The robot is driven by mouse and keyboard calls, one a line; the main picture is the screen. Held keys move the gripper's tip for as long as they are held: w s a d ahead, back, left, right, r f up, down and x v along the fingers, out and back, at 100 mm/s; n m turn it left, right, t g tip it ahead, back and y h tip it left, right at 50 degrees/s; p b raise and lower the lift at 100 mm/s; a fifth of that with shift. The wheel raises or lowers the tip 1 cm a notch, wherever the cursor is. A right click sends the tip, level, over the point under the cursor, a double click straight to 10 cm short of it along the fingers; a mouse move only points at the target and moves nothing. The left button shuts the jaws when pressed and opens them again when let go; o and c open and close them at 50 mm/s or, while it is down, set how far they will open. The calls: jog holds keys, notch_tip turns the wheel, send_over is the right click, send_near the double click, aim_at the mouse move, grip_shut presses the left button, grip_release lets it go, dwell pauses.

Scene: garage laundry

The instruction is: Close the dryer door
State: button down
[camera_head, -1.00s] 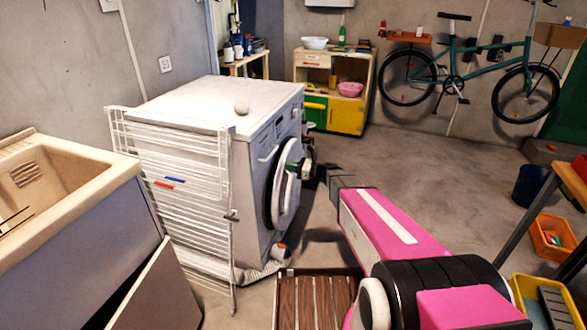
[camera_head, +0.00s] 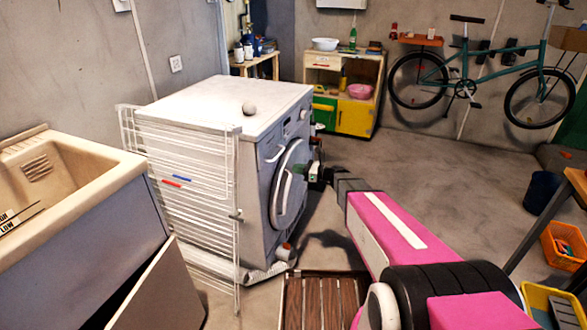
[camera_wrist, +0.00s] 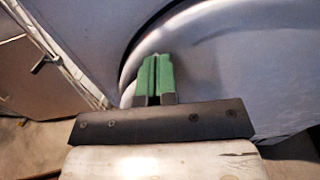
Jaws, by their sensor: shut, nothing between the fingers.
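The white dryer (camera_head: 255,150) stands left of centre, with its round door (camera_head: 288,195) on the front face. The door lies flush or nearly flush with the front; I cannot tell whether it is latched. My gripper (camera_head: 312,172) is at the door's right side, partly hidden at this angle. In the wrist view my gripper's green fingers (camera_wrist: 156,72) are together and empty. Their tips lie over the grey curved door (camera_wrist: 235,65), touching it or very close. A dark curved line runs along part of the door's edge there.
A white drying rack (camera_head: 190,190) leans by the dryer's left side, beside a beige sink (camera_head: 85,170). A small ball (camera_head: 249,108) rests on the dryer. A slatted wooden piece (camera_head: 325,300) lies in front.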

jog(key=s+v, duration=0.1)
jog(key=v, duration=0.9)
jog(key=s+d+f+n+g+h, duration=0.2)
jog(key=s+f+n+g+h, duration=0.25)
jog(key=s+n+h, duration=0.55)
jog(key=s+d+n+h, duration=0.7)
jog(key=s+d+n, duration=0.3)
jog(key=shift+d+r+n, duration=0.2)
jog(key=shift+n, duration=0.2)
dwell(1.3)
